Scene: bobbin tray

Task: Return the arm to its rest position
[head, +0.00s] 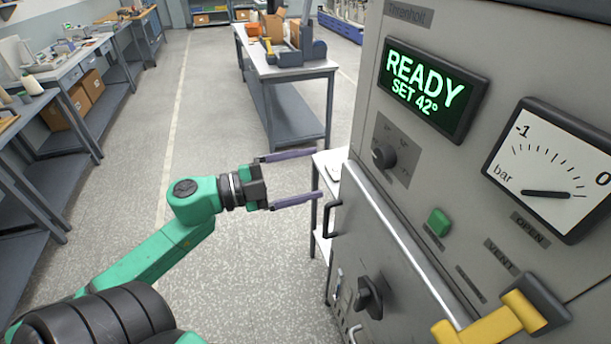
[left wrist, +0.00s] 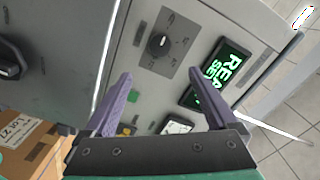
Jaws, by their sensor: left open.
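My left gripper (head: 305,178) is open and empty in the head view. Its two purple fingers point right toward the grey machine (head: 352,150), apart from it in the picture. The green arm comes in from the lower left, stretched forward over the floor. In the left wrist view the spread fingers (left wrist: 121,105) show in front of the machine's panel, with nothing between them. My right gripper is in neither view.
The machine has a display (head: 432,88) reading READY SET 42°, a dial gauge (head: 553,168), a knob (head: 384,156), a green button (head: 438,221) and a yellow handle (head: 492,322). A small white table (head: 329,172) stands beside it. Benches (head: 75,85) line the left; open floor (head: 195,105) lies between.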

